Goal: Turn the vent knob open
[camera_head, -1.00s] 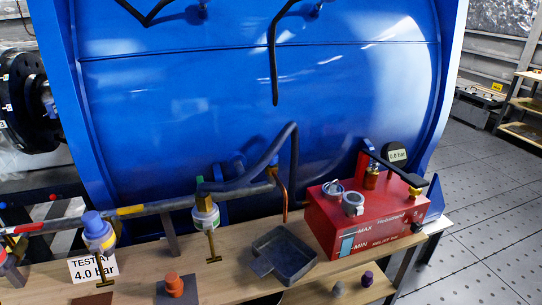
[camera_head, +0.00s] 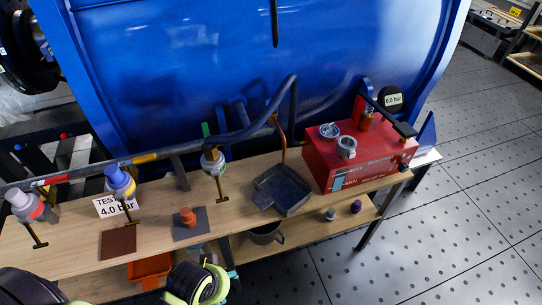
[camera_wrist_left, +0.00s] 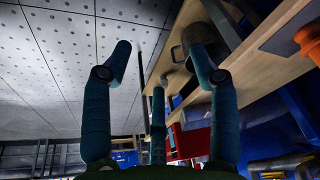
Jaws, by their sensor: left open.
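I cannot tell for sure which part is the vent knob. The red hydraulic pump (camera_head: 360,165) stands on the right end of the bench, with two silver round fittings on top, a gauge (camera_head: 393,97) reading 0.0 bar and a black lever (camera_head: 388,117). A white-and-green valve body (camera_head: 213,162) with a brass T-handle stands left of it. My left gripper (camera_wrist_left: 158,68) has its teal fingers spread and empty in the left wrist view, touching nothing visible. The red pump also shows beyond them (camera_wrist_left: 190,142). In the head view my left arm is at the bottom edge. My right gripper is out of view.
The wooden bench (camera_head: 155,218) carries a dark tray (camera_head: 283,190), an orange plug on a plate (camera_head: 188,218) and blue (camera_head: 120,182) and grey (camera_head: 27,206) valve bodies. A lower shelf (camera_head: 300,233) holds a grey pot (camera_head: 266,235). The floor at right is clear.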

